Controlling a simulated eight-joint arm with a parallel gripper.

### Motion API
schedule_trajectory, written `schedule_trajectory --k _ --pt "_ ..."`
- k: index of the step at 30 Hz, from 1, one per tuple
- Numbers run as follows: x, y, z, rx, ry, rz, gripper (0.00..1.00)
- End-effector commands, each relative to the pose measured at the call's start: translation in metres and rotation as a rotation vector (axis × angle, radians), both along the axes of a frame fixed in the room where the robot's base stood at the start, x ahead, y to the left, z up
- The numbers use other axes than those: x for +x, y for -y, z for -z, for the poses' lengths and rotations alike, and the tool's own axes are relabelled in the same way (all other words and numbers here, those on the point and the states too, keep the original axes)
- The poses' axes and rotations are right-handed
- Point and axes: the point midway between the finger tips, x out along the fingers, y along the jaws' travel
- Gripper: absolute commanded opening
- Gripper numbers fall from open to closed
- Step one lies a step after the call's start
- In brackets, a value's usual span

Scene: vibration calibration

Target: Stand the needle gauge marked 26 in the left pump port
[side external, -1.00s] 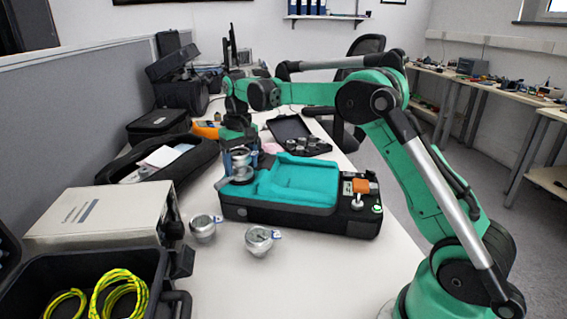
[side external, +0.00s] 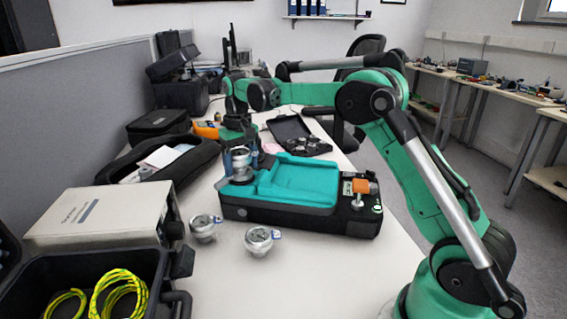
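The teal-and-black pump unit (side external: 300,183) sits on the white table. A silver gauge (side external: 241,164) is upright at the pump's left end, over or in the left port; its lower end is hard to make out. My gripper (side external: 241,159) reaches down there, with one finger at each side of this gauge. I cannot tell whether the fingers press on it. The dial markings are too small to read.
A beige instrument box (side external: 100,219) and an open black case (side external: 150,262) with yellow-green cable stand at left. A black bag (side external: 190,165) and an open black case of parts (side external: 298,137) lie behind the pump. An orange-topped knob (side external: 361,186) rises at the pump's right end.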

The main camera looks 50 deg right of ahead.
Motion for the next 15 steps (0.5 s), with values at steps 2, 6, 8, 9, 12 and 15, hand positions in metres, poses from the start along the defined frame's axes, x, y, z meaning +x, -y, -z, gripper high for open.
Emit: schedule_trajectory --k 2,6,8,9,12,15 --pt "0.001 -0.001 0.013 -0.008 -0.004 -0.007 1.0" --pt "0.001 -0.002 0.013 -0.008 -0.003 -0.008 1.0" --pt "0.001 -0.002 0.012 -0.008 -0.003 -0.008 1.0" --pt "0.001 -0.002 0.01 -0.008 -0.003 -0.008 1.0" --pt "0.001 -0.002 0.0 -0.007 -0.003 -0.008 1.0" --pt "0.001 -0.002 -0.017 -0.005 -0.001 -0.006 1.0"
